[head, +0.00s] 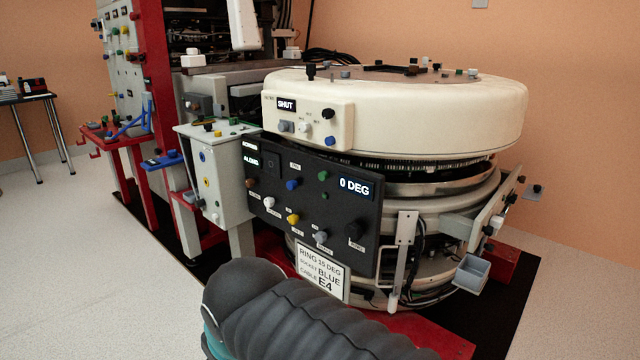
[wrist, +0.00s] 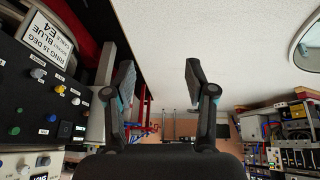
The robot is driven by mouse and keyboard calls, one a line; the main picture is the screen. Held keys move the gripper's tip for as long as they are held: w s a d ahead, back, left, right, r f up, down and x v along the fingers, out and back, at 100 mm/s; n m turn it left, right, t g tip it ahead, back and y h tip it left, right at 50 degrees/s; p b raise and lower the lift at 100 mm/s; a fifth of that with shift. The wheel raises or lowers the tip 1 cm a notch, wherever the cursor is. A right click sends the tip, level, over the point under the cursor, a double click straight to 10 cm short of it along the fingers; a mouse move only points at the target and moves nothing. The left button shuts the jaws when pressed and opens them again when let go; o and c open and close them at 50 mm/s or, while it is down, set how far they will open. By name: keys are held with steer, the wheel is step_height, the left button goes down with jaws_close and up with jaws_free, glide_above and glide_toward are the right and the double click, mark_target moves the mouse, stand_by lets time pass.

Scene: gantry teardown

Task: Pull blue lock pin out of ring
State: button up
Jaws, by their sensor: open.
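The ring is the large round cream machine (head: 440,115) in the head view, with a black control panel (head: 335,215) on its front reading "0 DEG". A blue knob (head: 292,185) sits on that panel, and another blue knob (head: 330,141) sits on the cream housing. I cannot tell which blue piece, if either, is the lock pin. My gripper (wrist: 158,70) is open and empty in the wrist view, with open room between its fingers. The black panel (wrist: 30,105) shows upside down to its left, apart from the fingers. My gripper is not visible in the head view.
A white sign (head: 322,273) reads "RING 15 DEG", "BLUE" and "E4". A grey bin (head: 472,270) hangs at the ring's right. A grey box (head: 222,175) and red frames (head: 130,150) stand left. Pale floor (head: 70,270) is clear at left.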

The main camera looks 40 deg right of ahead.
steer(key=w+d+r+n+g+h+b, duration=0.1)
steer(key=w+d+n+g+h+b, duration=0.15)
steer(key=w+d+n+h, duration=0.6)
steer(key=n+g+h+b, duration=0.1)
steer(key=n+h+b, duration=0.4)
steer(key=n+h, duration=0.6)
glide_toward(289, 187)
steer(key=shift+n+y, duration=0.95)
steer(key=d, duration=0.3)
steer(key=d+r, duration=0.1)
steer(key=d, duration=0.6)
steer(key=shift+w+r+b, duration=0.35)
steer(key=shift+w+b, duration=0.05)
jaws_close()
